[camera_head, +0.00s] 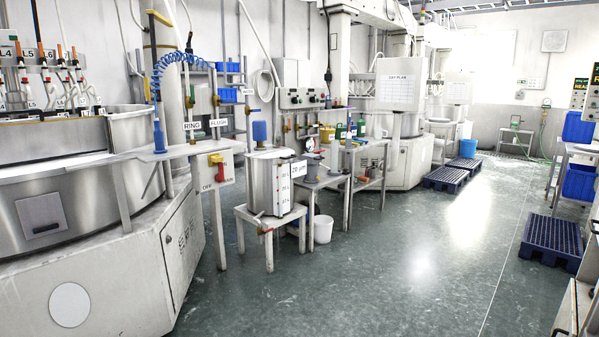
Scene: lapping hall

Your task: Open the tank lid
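A steel cylindrical tank (262,188) stands upright on a low metal stand (264,218) near the middle of the view. A white label plate with scale marks is on its right side. Its top (268,153) looks covered, but a separate lid edge or handle is too small to make out. A blue item (260,131) shows just above the tank top; I cannot tell whether it touches it. Neither of my grippers is in view, and nothing holds the tank.
A large lapping machine (180,240) fills the left. A small side table (322,181) with bottles stands right of the tank, with a white bucket (321,229) below. Blue pallets (446,178) lie farther back, another (551,238) at right. The green floor (400,270) in front is clear.

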